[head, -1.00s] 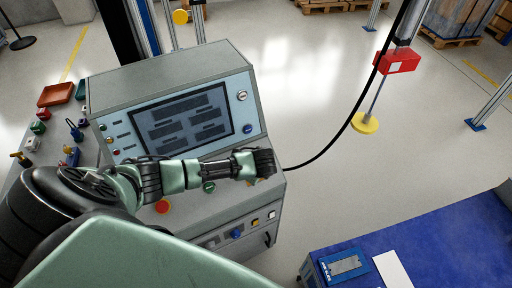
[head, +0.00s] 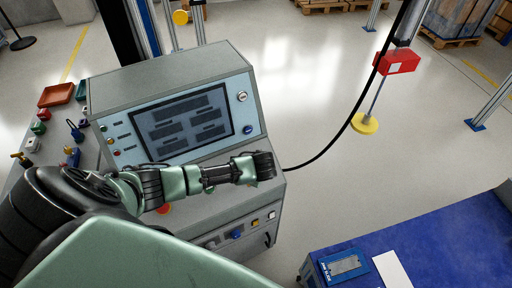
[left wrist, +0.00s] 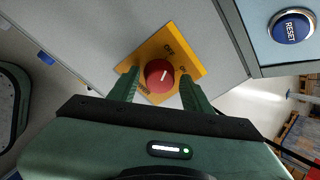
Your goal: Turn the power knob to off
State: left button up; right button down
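The power knob (left wrist: 160,75) is a round red knob on a tilted yellow plate (left wrist: 184,43) with dark lettering, one word of which seems to read OFF. In the left wrist view my left gripper (left wrist: 158,82) is open, with one green finger on each side of the knob. Gaps seem to show between fingers and knob; contact is unclear. In the head view my left gripper (head: 267,165) is at the right edge of the grey control console (head: 170,75), and the knob is hidden behind it. My right gripper is in neither view.
A blue RESET button (left wrist: 291,27) sits on the upper panel near the knob. The console has a dark screen (head: 185,120). A black cable (head: 330,142) runs from its right side. A blue-topped table (head: 440,245) stands at lower right.

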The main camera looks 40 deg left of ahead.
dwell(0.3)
pick_arm(q)
jog(key=shift+s+d+r, duration=0.25)
jog(key=shift+r, duration=0.25)
jog(key=b+v, duration=0.1)
jog(key=v, duration=0.5)
jog(key=shift+r, duration=0.3)
jog(key=shift+s+d, duration=0.1)
jog(key=shift+s, duration=0.05)
